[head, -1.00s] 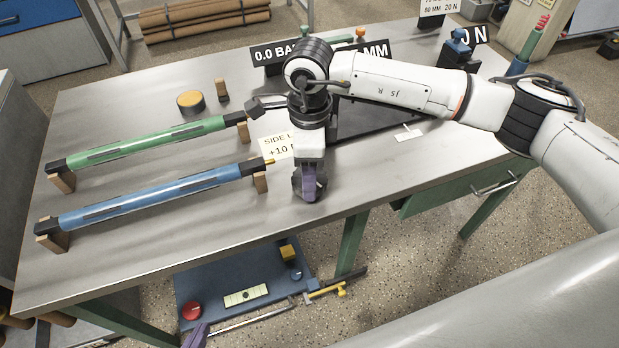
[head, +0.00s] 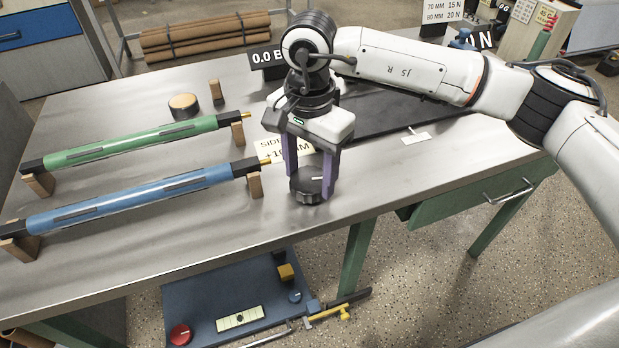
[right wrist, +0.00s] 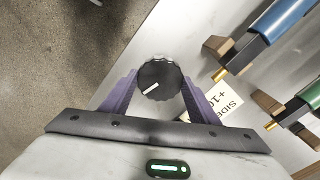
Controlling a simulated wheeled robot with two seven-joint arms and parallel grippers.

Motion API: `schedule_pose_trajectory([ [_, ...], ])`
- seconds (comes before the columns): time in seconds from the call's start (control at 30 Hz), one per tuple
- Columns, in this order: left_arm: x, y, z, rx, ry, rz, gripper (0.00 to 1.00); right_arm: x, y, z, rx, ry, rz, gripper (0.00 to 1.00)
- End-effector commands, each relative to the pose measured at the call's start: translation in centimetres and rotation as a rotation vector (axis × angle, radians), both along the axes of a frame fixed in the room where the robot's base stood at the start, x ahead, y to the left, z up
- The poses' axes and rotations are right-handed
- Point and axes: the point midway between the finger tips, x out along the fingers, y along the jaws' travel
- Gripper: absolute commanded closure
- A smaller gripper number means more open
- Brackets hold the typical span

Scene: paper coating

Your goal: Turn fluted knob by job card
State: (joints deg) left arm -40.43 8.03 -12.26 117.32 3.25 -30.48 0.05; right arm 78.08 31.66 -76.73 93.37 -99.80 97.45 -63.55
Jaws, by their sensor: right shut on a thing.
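The black fluted knob (head: 306,190) sits near the front edge of the steel table (head: 215,225), with a white pointer line on its top. My right gripper (head: 311,178) points down from above and is shut on the knob, one purple finger on each side. In the right wrist view, the knob (right wrist: 160,82) sits between the fingertips, its white line slanting to lower left. A card (head: 270,148) reading "SIDE" and "+10 MM" lies behind the gripper, partly hidden by it. My left gripper is not in view.
A green roller (head: 130,142) and a blue roller (head: 140,196) lie on wooden supports at left. A round tin (head: 184,105) and a 0.0 sign (head: 266,58) stand farther back. A dark mat (head: 385,105) lies behind the arm. Below is a blue board (head: 205,297).

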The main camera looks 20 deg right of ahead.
Motion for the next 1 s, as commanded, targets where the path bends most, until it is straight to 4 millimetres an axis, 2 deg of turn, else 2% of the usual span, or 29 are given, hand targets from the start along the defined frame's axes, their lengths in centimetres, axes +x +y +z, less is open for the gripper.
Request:
schedule_pose_trajectory([
  [0.1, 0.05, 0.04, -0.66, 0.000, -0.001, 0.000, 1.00, 0.06, 0.02, -0.08, 0.002, -0.002, 0.080, 0.67],
  [0.4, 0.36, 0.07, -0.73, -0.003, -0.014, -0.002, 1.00, 0.04, 0.05, 0.07, 0.003, -0.002, 0.205, 0.67],
  [0.97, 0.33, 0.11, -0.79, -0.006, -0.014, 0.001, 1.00, 0.03, 0.06, 0.16, 0.003, -0.002, 0.237, 0.67],
  [1.0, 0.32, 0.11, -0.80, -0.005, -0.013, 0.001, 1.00, 0.03, 0.06, 0.16, 0.003, -0.002, 0.237, 0.43],
])
